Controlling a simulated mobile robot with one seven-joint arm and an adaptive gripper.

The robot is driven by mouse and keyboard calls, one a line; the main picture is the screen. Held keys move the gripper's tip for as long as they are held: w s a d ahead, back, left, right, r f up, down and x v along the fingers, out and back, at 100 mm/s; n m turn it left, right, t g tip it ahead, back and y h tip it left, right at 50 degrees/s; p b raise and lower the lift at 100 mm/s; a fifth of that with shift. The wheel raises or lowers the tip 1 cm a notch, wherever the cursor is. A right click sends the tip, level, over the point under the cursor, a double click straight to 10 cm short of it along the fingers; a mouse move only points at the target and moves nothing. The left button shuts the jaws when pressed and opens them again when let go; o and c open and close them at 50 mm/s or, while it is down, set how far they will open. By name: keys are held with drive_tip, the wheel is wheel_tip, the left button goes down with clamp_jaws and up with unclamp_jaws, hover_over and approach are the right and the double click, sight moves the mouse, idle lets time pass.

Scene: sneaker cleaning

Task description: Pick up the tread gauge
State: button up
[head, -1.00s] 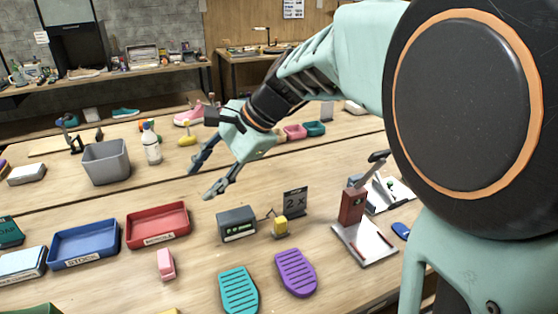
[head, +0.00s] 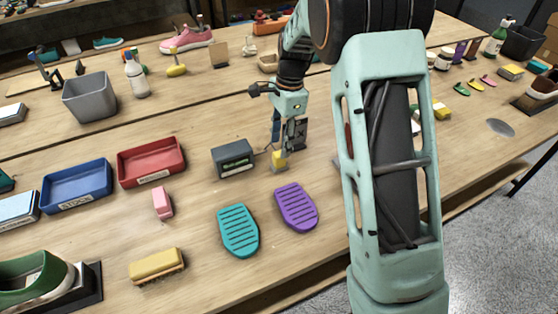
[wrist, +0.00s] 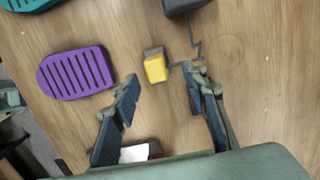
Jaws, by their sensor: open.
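The tread gauge looks to be the small yellow block (head: 279,159) with a grey end, joined by a thin dark cable to a dark grey box (head: 233,157). In the wrist view the yellow block (wrist: 155,68) lies on the wood, ahead of and between the fingertips, nearer the left one. My gripper (head: 288,138) is open and points down over the block in the head view. In the wrist view, clear wood shows between the block and both fingers of my gripper (wrist: 162,76), and nothing is held. The cable passes close by the right fingertip.
A purple sole (head: 296,207) and a teal sole (head: 238,230) lie in front of the block. A dark sign (head: 301,132) stands behind my fingers. A red tray (head: 151,160) and blue tray (head: 76,187) are to the left.

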sight(279, 157)
drive_tip(key=shift+s+a+f, duration=0.1)
drive_tip(key=shift+s+f, duration=0.1)
drive_tip(key=shift+f, duration=1.2)
drive_tip(key=shift+s+a+f, duration=0.1)
drive_tip(key=shift+s+f, duration=0.1)
drive_tip(key=shift+f, duration=1.15)
drive_tip(key=shift+c, duration=0.6)
clamp_jaws()
